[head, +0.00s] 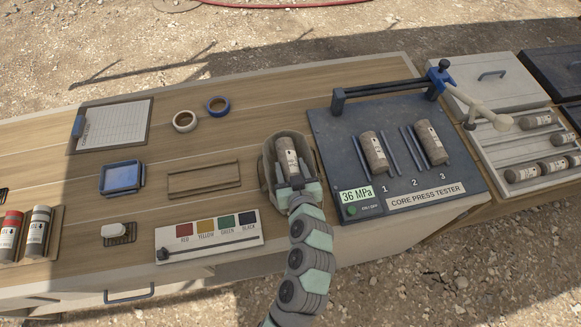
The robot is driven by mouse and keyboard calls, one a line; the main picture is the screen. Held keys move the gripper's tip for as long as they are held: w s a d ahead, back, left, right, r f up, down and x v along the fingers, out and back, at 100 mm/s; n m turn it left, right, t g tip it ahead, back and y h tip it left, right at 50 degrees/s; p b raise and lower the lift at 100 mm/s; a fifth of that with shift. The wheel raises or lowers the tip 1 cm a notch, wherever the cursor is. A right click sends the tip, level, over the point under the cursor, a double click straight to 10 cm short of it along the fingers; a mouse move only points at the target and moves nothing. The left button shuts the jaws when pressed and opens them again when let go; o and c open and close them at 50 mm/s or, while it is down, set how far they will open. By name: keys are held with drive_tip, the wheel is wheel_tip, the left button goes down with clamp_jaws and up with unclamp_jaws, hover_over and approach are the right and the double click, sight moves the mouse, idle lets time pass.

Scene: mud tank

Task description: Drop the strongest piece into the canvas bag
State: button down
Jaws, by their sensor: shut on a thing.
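My gripper (297,190) is shut on the near end of a grey-brown core (287,155) with a white label. The core is over or partly in the mouth of the open grey-olive canvas bag (268,178); I cannot tell whether it touches the bag. The gripper and arm hide the bag's near side. On the dark core press tester (333,130), one core (374,152) lies at position 1 and another (432,143) at position 3. Position 2 looks empty. The tester's display (356,195) reads 36 MPa.
A colour-marked slider panel (208,236) and an empty wooden holder (204,178) are left of the bag. A tray (487,150) with several cores is at the right.

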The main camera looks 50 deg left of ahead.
drive_tip(key=shift+f+b, duration=0.1)
drive_tip(key=shift+b, duration=0.2)
drive_tip(key=c, duration=0.9)
unclamp_jaws()
drive_tip(key=shift+w, duration=0.1)
drive_tip(key=o, duration=0.3)
drive_tip(key=shift+f, duration=0.1)
drive_tip(key=shift+o, duration=0.2)
drive_tip(key=shift+d, duration=0.1)
drive_tip(key=v, duration=1)
drive_tip(key=shift+s+d, duration=0.2)
drive_tip(key=shift+s, duration=0.05)
